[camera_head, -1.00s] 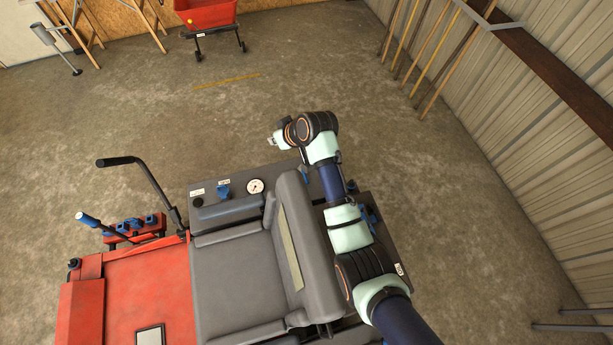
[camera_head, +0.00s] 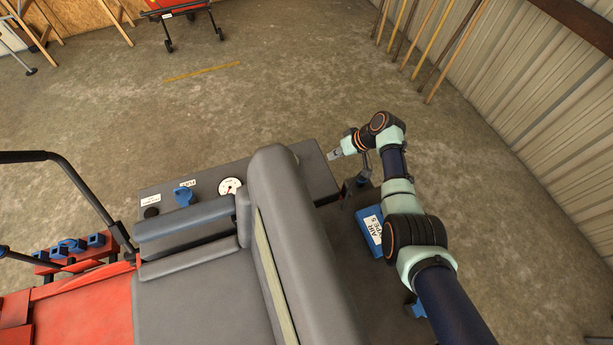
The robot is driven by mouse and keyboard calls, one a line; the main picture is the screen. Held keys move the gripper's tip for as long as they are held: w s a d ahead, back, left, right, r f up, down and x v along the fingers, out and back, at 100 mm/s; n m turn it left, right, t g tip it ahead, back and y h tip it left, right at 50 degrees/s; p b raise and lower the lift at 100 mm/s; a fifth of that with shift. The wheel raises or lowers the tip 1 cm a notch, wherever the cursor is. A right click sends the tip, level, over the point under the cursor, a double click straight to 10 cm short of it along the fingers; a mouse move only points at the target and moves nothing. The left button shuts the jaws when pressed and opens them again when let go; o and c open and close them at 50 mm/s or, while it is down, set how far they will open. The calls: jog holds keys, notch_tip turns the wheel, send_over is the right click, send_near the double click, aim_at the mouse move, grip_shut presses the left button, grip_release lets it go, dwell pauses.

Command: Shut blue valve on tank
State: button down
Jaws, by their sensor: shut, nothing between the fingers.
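A blue valve-like knob (camera_head: 183,196) sits on top of the dark grey tank-like box (camera_head: 314,170) behind the seat's left side, beside a white round gauge (camera_head: 229,186). Another blue part (camera_head: 416,309) shows low at the right, partly hidden by my arm; I cannot tell if it is a valve. My gripper (camera_head: 331,156) is shut and empty. It points left near the right end of the dark box, apart from the blue knob, with the seat back's top between them in the picture.
A grey seat (camera_head: 195,290) with a tall back stands on the red machine (camera_head: 80,312). A blue labelled box (camera_head: 372,228) lies below my forearm. A black bent lever (camera_head: 80,185) rises at left. Poles (camera_head: 440,45) lean on the right wall.

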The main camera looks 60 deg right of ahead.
jog(key=shift+f, duration=0.35)
jog(key=b+x, duration=0.8)
jog(key=x, duration=0.3)
jog(key=shift+s+d+f, duration=0.1)
jog(key=shift+s+f, duration=0.05)
jog(key=shift+f, duration=0.05)
jog(key=w+a+p, duration=0.2)
jog(key=shift+w+a+r, duration=0.2)
jog(key=shift+a+r, duration=0.05)
jog(key=shift+a, duration=0.05)
jog(key=shift+w, duration=0.1)
jog(key=shift+a, duration=0.1)
